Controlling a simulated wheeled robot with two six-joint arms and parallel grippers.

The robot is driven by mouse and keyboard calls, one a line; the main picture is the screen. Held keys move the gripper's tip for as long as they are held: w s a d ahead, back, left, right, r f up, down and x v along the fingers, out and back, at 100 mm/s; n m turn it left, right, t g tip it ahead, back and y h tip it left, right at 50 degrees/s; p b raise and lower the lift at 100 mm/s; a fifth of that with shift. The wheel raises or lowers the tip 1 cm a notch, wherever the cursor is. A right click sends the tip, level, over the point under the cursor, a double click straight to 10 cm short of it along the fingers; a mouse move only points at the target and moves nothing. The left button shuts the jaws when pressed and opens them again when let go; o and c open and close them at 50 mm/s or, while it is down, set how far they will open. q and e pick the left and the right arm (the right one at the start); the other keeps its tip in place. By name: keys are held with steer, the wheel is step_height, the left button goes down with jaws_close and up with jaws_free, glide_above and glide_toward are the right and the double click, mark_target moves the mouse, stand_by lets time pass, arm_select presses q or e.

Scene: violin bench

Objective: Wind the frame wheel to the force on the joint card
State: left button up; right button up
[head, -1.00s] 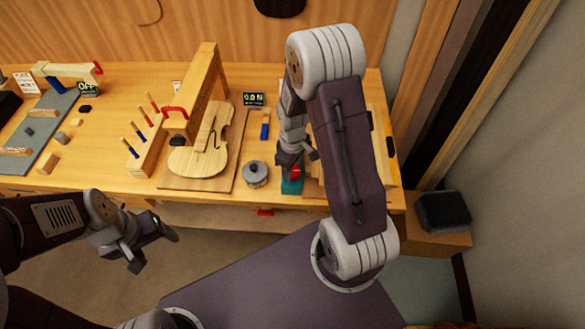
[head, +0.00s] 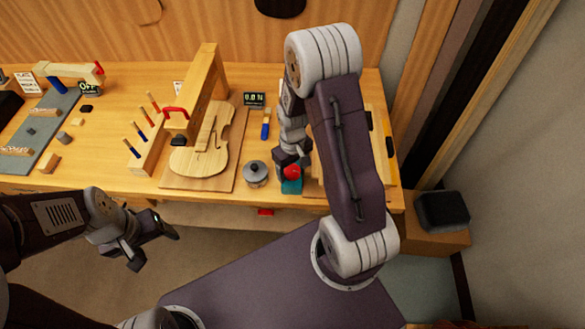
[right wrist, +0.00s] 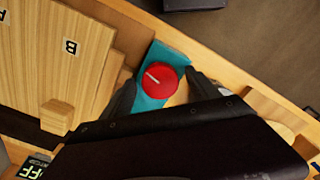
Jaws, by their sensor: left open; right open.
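A red round wheel (head: 292,172) with a white mark sits on a teal block (head: 291,187) at the bench's front edge; the right wrist view also shows the wheel (right wrist: 160,80). My right gripper (head: 290,157) is open at the wheel, with one finger on each side in the right wrist view (right wrist: 160,92); contact cannot be told. My left gripper (head: 150,240) is open and empty in front of the bench. A small display (head: 254,99) seems to read 0.0 N. A white card (head: 25,82) stands far left, its text too small to read.
A violin body (head: 201,150) lies on a board under a wooden arch (head: 203,85) with a red handle. A round grey pot (head: 255,174) stands left of the teal block. Wooden panels lettered A and B (right wrist: 70,45) lie beside the wheel.

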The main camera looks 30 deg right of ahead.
mark_target(293, 171)
steer(key=shift+r, duration=0.1)
step_height(293, 171, up, 9)
steer(key=shift+f, duration=0.1)
stand_by(1.4)
